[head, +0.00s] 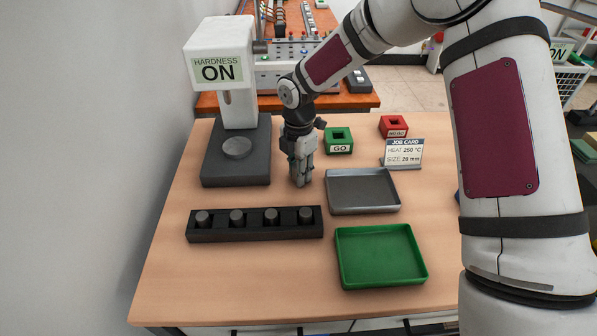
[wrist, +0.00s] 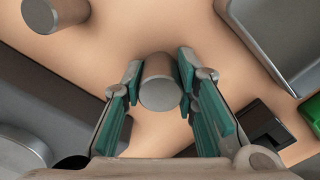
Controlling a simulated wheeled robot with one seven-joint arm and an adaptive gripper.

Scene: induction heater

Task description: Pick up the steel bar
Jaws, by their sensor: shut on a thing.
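My gripper (head: 300,181) points down over the table, right of the hardness tester and behind the black rack. In the wrist view its teal-padded fingers (wrist: 158,92) are shut on a grey cylindrical steel bar (wrist: 160,86), its round end face toward the camera. In the head view I cannot clearly tell this bar from the fingers, nor whether it touches the table. A similar bar (wrist: 56,12) shows at the wrist view's top left.
The white hardness tester (head: 222,70) stands at left on a dark base (head: 210,175). An empty grey tray (head: 362,202) and an empty green tray (head: 381,280) lie at right. A green GO block (head: 339,149), red block (head: 393,123) and job card (head: 404,154) stand behind.

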